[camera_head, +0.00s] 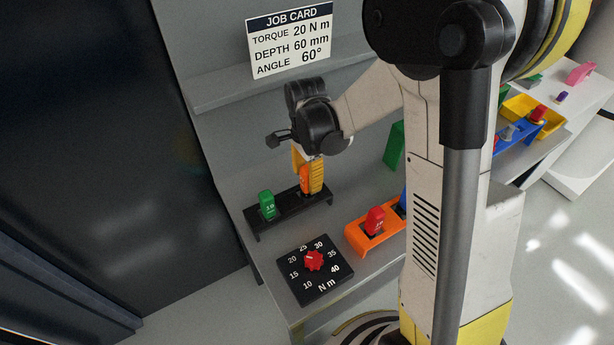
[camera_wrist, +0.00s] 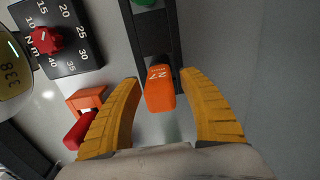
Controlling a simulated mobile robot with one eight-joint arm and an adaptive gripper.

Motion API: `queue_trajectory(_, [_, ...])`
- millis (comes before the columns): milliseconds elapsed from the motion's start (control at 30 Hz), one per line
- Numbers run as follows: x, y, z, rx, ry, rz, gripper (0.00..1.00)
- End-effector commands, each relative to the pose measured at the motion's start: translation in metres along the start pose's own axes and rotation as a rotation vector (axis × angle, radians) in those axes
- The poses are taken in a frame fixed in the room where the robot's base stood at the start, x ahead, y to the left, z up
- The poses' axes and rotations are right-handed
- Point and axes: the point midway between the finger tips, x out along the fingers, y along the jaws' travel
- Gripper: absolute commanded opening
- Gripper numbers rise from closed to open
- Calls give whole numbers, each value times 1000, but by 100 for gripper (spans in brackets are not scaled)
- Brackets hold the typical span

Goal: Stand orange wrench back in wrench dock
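The orange wrench (camera_head: 304,180) stands in the right-hand slot of the black wrench dock (camera_head: 286,212). Its orange handle, marked 27, also shows in the wrist view (camera_wrist: 160,92) at the end of the black dock (camera_wrist: 150,38). It looks upright; its lower part is hidden in the dock. My gripper (camera_wrist: 161,80) is open, with one yellow finger on each side of the handle and a visible gap on both sides. In the head view my gripper (camera_head: 309,174) is at the handle, partly covering it.
A green-handled wrench (camera_head: 267,204) stands in the dock's left slot. A black torque dial (camera_head: 325,281) with a red knob lies in front. An orange holder (camera_head: 357,239) with a red-handled tool (camera_head: 375,219) is to the right. A job card (camera_head: 290,40) hangs behind.

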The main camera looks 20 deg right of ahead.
Motion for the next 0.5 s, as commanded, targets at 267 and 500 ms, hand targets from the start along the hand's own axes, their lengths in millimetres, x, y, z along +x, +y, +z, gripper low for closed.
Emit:
queue_trajectory(267, [0,0,0,0,0,0,50])
queue_trajectory(500, [-7,0,0,0,0,0,50])
